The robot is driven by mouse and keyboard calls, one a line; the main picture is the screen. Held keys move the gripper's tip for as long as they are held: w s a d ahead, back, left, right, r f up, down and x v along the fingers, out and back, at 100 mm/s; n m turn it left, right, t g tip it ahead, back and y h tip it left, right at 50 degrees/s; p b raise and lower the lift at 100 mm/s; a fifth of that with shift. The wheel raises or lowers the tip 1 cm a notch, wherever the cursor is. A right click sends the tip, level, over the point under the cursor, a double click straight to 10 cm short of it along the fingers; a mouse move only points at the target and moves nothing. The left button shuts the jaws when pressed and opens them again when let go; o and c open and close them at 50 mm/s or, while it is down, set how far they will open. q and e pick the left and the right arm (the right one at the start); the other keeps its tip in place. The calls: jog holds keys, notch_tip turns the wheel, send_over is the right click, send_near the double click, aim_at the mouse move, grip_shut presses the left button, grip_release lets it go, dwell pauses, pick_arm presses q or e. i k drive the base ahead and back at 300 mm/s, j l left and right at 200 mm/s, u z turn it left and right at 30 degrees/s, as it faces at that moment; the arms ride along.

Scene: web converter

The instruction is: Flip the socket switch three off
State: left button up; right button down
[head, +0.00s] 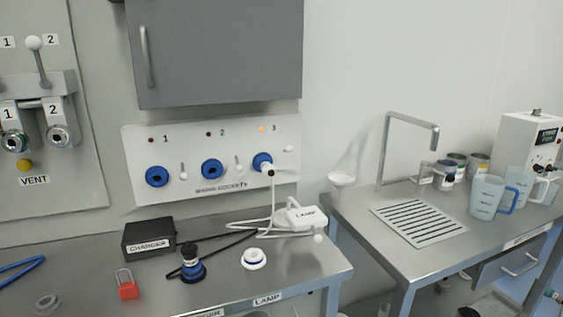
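The socket panel (211,160) is a white plate on the wall above the left bench, with three blue sockets numbered 1 to 3. Switch three (288,148) is a small white-tipped switch at the right of socket three (261,162). The indicator lamp by number 3 (262,128) glows orange, while the lamps at 1 and 2 look dark. Neither of my grippers shows in the head view.
A grey cabinet (220,50) hangs above the panel. A sink bench with jugs (486,196) stands right.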

aim_at(290, 149)
jog(key=i+l, duration=0.15)
jog(key=l, duration=0.3)
jog(key=i+l+u, duration=0.1)
jog(key=l, duration=0.35)
jog(key=i+l, duration=0.15)
jog(key=l, duration=0.35)
jog(key=i+l, duration=0.1)
jog(key=l, duration=0.35)
jog(key=u, duration=0.05)
